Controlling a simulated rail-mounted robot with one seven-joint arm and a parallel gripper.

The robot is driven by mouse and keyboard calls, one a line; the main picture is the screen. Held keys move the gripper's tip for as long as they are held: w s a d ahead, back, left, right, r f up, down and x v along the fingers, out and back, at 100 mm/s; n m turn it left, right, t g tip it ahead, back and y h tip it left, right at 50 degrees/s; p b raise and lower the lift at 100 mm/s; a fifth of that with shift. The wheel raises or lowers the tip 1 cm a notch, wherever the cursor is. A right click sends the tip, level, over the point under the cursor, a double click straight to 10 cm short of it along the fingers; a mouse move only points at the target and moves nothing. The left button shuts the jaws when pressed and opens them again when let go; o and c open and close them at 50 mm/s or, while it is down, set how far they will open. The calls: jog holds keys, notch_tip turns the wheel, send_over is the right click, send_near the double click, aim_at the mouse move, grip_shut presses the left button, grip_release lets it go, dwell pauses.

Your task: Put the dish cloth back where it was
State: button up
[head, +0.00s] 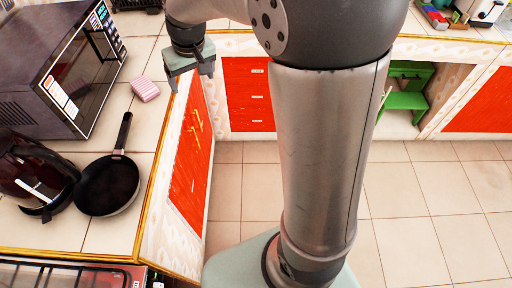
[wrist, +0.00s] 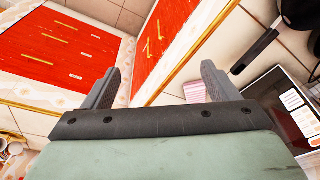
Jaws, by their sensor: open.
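A small pink-and-white striped folded cloth (head: 145,90), which looks like the dish cloth, lies on the tiled counter right of the microwave. In the wrist view the cloth (wrist: 194,92) shows partly behind the right finger. My gripper (head: 190,79) is right of the cloth, near the counter's edge, apart from it and seemingly above counter height. In the wrist view my gripper (wrist: 160,70) has its fingers wide apart with nothing between them.
The microwave (head: 62,68) stands left of the cloth. A black frying pan (head: 108,185) lies nearer on the counter, beside a dark appliance (head: 35,175). Red cabinets (head: 190,160) stand below the gold counter edge. The tiled floor (head: 430,210) at right is clear.

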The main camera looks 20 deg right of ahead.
jog(key=s+d+f+m+g, duration=0.1)
jog(key=s+d+f, duration=0.1)
jog(key=s, duration=1)
jog(key=s+d+f+m, duration=0.1)
jog(key=s+d, duration=0.4)
jog(key=s, duration=0.7)
jog(key=shift+s+f+g+h, duration=0.4)
jog(key=shift+f, duration=0.05)
dwell(1.5)
notch_tip(320, 180, down, 23)
jog(key=b, duration=2.1)
jog(key=shift+r+g, duration=0.2)
jog(key=shift+g, duration=0.2)
jog(key=shift+a, duration=0.1)
